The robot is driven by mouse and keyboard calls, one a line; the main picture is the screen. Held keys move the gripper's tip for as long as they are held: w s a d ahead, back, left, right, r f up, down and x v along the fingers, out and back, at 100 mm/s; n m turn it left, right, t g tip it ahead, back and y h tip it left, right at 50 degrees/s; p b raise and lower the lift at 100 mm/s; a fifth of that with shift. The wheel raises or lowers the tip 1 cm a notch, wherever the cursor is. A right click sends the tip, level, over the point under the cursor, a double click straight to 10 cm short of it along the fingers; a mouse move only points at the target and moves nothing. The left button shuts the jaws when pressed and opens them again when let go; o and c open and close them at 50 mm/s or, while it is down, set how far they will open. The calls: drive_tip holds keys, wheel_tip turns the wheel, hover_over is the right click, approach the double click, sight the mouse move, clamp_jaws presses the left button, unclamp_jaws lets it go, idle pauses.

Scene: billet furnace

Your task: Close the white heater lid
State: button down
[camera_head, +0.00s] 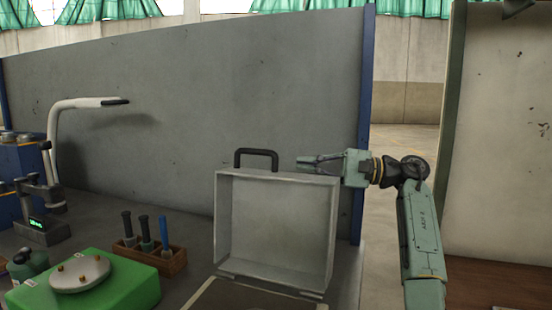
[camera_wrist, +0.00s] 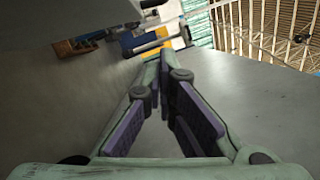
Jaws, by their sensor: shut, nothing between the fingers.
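The white heater lid (camera_head: 275,225) stands open and upright in the head view, its hollow inner side facing the camera. A black handle (camera_head: 256,159) sticks up from its top edge. The dark top of the heater body (camera_head: 245,294) shows at the lower frame edge, below the lid. My gripper (camera_head: 303,162) is level with the lid's upper right corner, just above its top edge, pointing left toward the handle. I cannot tell whether it touches the lid. In the wrist view, the fingers of my gripper (camera_wrist: 165,55) meet at the tips with nothing between them.
A wooden rack (camera_head: 168,262) with several tools stands left of the lid, beside a green box (camera_head: 92,284) with a round plate. A white curved arm fixture (camera_head: 60,125) rises at the far left. A grey panel (camera_head: 220,95) stands behind the lid, with a blue post (camera_head: 365,120) right.

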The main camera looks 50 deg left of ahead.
drive_tip(key=s+a+r+p, duration=0.1)
drive_tip(key=s+a+r, duration=0.1)
drive_tip(key=s, duration=0.5)
drive_tip(key=shift+a, duration=0.1)
idle(0.4)
